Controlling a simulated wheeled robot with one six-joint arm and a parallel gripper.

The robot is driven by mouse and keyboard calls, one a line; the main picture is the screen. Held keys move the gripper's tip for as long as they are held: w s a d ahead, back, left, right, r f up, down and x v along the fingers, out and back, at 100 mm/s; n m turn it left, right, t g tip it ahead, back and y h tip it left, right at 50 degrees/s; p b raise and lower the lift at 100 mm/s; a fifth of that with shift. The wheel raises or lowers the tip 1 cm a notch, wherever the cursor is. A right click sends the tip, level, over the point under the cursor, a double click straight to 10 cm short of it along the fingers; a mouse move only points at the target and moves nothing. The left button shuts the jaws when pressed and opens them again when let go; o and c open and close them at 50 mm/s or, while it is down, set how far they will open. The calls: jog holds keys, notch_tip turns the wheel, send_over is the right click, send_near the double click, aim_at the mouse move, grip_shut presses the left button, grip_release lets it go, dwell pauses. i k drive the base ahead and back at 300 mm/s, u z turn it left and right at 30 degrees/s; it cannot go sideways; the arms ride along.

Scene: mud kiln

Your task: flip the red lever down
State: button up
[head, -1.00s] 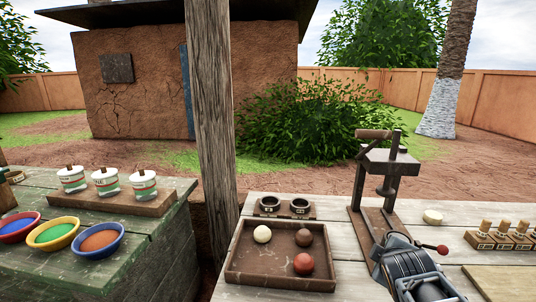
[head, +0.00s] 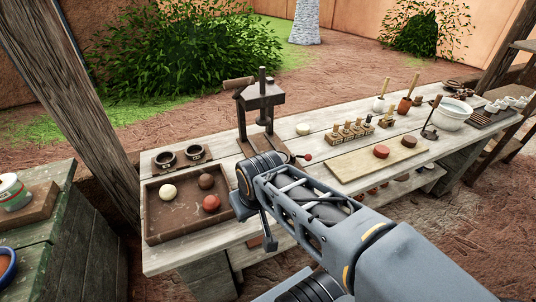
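The red lever shows as a small red ball knob (head: 307,157) at the end of a short dark rod, beside the foot of the dark press stand on the wooden table. The rod's inner end is partly hidden behind my arm. My arm reaches in from the bottom right, and its end lies in front of the press foot, left of the knob in the picture. My gripper (head: 257,218) is seen from behind and hangs near the table's front edge. Its fingers are not clear, and I see nothing held in it.
The press (head: 262,105) stands on the table with a brown handle. A brown tray (head: 160,228) with three balls lies left of my arm. Stamps (head: 352,131), a board (head: 345,165) with reddish discs and a white pot (head: 450,113) stand to the right. A post rises at left.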

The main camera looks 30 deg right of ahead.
aim_at(307, 156)
jog(key=u, duration=0.1)
jog(key=k, duration=0.4)
jog(key=z, duration=0.8)
jog(key=i, duration=0.5)
jog(key=u, duration=0.05)
jog(key=k, duration=0.5)
jog(key=z, duration=1.35)
jog(key=i, duration=1)
jog(key=u, duration=0.15)
